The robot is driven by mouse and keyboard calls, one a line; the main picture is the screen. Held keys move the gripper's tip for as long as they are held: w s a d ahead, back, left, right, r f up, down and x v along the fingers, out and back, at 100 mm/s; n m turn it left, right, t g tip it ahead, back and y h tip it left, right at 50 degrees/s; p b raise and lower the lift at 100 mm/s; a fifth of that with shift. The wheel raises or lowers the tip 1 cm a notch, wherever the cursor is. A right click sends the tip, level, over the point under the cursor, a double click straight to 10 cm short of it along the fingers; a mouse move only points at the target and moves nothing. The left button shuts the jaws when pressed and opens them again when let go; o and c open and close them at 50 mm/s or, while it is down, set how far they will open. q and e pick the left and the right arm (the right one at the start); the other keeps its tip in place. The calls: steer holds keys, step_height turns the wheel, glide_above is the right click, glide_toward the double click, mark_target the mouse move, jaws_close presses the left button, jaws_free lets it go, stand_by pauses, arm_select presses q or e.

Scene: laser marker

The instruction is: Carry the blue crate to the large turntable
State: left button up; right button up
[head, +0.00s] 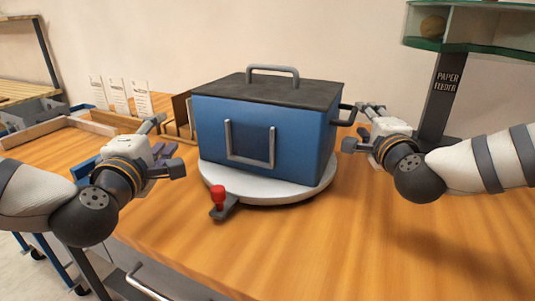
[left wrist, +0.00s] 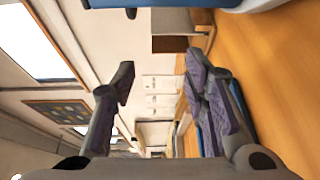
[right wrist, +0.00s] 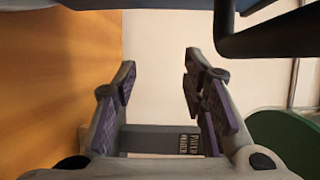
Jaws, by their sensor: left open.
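The blue crate (head: 310,135), with a dark lid and a grey top handle (head: 272,68), sits upright on the white round turntable (head: 275,190). Its dark right side handle (head: 346,115) sticks out toward my right gripper (head: 357,125), and it shows at the upper right of the right wrist view (right wrist: 275,38). My right gripper is open and empty beside that handle; the handle is not between its fingers (right wrist: 160,75). My left gripper (head: 165,148) is open and empty, left of the crate and apart from it. The crate's left handle is hidden in the head view.
A red-knobbed lever (head: 218,197) stands at the turntable's front edge. A paper feeder post (head: 440,95) with a green-edged top stands at the right. White cards (head: 118,97) and a wooden tray (head: 60,130) are at the left. The front right table surface (head: 350,250) is clear.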

arm_select(q)
steer(key=s, duration=0.4)
arm_select(e)
steer(key=s, duration=1.2)
steer(key=shift+r, duration=0.25)
